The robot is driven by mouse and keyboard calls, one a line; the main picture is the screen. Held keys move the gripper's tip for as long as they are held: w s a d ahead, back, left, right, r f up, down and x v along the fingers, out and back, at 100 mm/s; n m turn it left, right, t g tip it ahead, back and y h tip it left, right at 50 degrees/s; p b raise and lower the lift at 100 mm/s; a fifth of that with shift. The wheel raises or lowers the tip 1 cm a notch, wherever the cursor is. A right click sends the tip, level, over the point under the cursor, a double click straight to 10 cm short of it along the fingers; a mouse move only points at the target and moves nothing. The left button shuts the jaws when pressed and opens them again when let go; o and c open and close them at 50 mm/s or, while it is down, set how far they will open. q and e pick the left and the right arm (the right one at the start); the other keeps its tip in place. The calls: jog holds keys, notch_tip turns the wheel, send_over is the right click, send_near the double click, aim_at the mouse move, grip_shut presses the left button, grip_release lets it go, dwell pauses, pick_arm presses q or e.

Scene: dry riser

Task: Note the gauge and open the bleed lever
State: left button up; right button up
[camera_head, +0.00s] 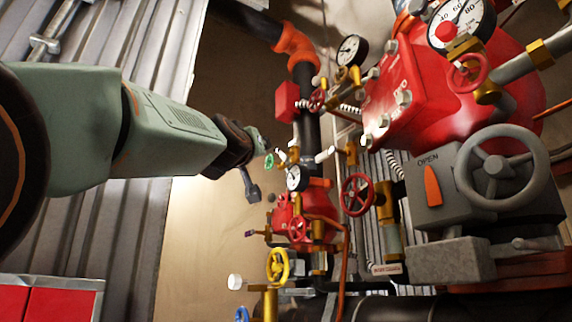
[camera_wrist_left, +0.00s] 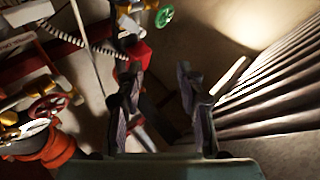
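My left gripper (camera_head: 256,160) reaches in from the left, with its fingers spread and nothing between them. It stands left of the small pipework and touches nothing that I can make out. Its two fingers also show apart in the left wrist view (camera_wrist_left: 163,95). Three round gauges show: a large one (camera_head: 460,22) at top right, one (camera_head: 351,50) at top middle and a small one (camera_head: 294,178) right of my gripper. Their needles are too small to read surely. A white-handled lever (camera_head: 324,154) sits above the small gauge. I cannot tell which part is the bleed lever.
A grey box marked OPEN (camera_head: 437,190) with a grey handwheel (camera_head: 497,167) stands right. A red handwheel (camera_head: 357,194), a yellow handwheel (camera_head: 278,266) and a green handwheel (camera_wrist_left: 164,16) crowd the pipes. Corrugated wall (camera_head: 130,250) lies left; bare wall (camera_head: 205,235) is below my gripper.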

pick_arm(q)
jog(key=s+d+r+m+h, duration=0.1)
jog(key=m+h, duration=0.3)
jog(key=m, duration=0.6)
jog(key=s+d+r+m+h+p, duration=0.1)
jog(key=s+d+r+m+h, duration=0.1)
jog(key=m, duration=0.8)
jog(key=d+r+h, duration=0.1)
jog(key=d+h, duration=0.1)
jog(key=shift+s+r+m+g+h, duration=0.3)
jog(key=shift+m+g+h, duration=0.1)
jog(key=shift+d, duration=0.1)
